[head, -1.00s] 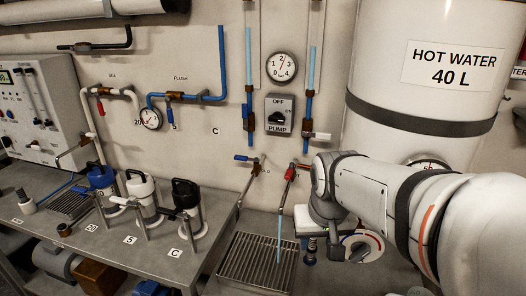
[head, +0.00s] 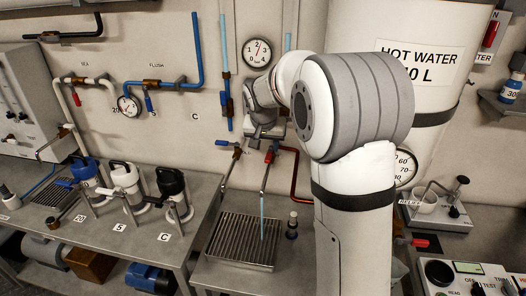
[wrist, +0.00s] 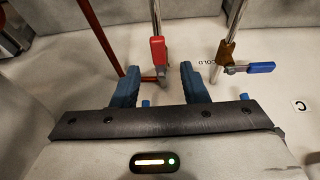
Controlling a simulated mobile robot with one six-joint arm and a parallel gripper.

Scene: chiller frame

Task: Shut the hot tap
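The hot tap has a red handle (head: 269,156) on the wall above the drain grate, and pale blue water (head: 262,215) runs from its spout. My gripper (head: 266,140) is at the wall just above this tap in the head view, its fingers mostly hidden there. In the wrist view my gripper (wrist: 158,80) is open, with two blue fingers apart. The red handle (wrist: 158,50) shows between and just beyond the fingertips; I cannot tell whether they touch it.
The cold tap with a blue handle (head: 222,143) is close on the left; it also shows at right in the wrist view (wrist: 260,67). A red pipe (head: 294,180) runs down right of the hot tap. The drain grate (head: 243,240) lies below.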

